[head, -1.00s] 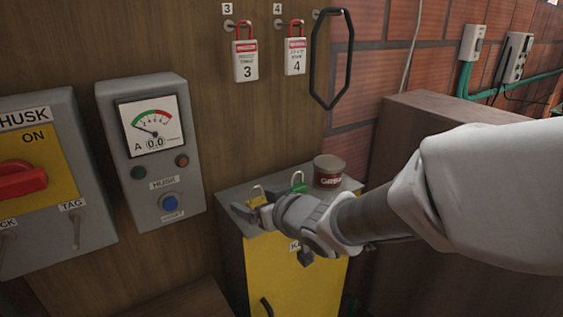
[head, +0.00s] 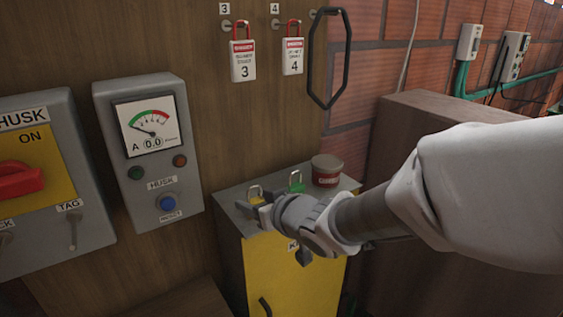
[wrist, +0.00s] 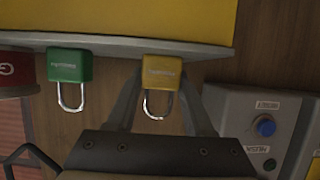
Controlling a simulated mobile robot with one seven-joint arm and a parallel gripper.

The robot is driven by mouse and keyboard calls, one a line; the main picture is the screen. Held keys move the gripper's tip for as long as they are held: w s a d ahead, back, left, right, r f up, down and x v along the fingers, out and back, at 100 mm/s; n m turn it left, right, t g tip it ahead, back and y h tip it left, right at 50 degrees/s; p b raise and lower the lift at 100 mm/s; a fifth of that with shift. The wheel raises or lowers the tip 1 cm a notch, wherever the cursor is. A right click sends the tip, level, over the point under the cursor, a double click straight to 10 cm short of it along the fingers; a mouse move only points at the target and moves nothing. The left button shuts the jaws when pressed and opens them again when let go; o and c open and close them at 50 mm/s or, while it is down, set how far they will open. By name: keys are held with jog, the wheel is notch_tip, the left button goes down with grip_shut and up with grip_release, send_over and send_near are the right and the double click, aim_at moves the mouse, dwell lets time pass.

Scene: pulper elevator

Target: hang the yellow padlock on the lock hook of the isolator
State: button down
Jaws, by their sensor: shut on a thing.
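The yellow padlock (head: 256,199) is at the top of the yellow cabinet, its shackle up. In the wrist view its body (wrist: 161,72) lies between the two fingers of my gripper (wrist: 162,88). My gripper (head: 255,210) is shut on it; the fingers partly hide the body in the head view. The padlock appears still at the cabinet top; any gap beneath it cannot be told. The isolator (head: 60,190) is the grey box at the left with a yellow ON plate and red handle. Its lock hook (head: 5,241) is at the left picture edge, partly cut off, beside the tag hook (head: 73,230).
A green padlock (head: 296,184) stands close to the right of the yellow one, with a red tin (head: 327,170) behind. A grey ammeter box (head: 150,150) is on the wall between isolator and cabinet (head: 290,280).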

notch_tip(320, 180, up, 5)
jog(key=shift+r+p, duration=0.1)
jog(key=shift+p, duration=1)
jog(key=d+r+p, duration=0.6)
jog(key=d, duration=0.5)
jog(key=w+d+f+m+t+h, duration=0.2)
jog(key=w+d+f+m+h, duration=0.2)
jog(key=d+f, duration=0.7)
jog(key=shift+w+d+f, duration=0.15)
jog(key=shift+d+f, duration=0.05)
jog(key=shift+f, duration=0.65)
jog(key=shift+a+f+b, duration=0.1)
jog(key=shift+f+b, duration=0.05)
jog(key=shift+b, duration=0.15)
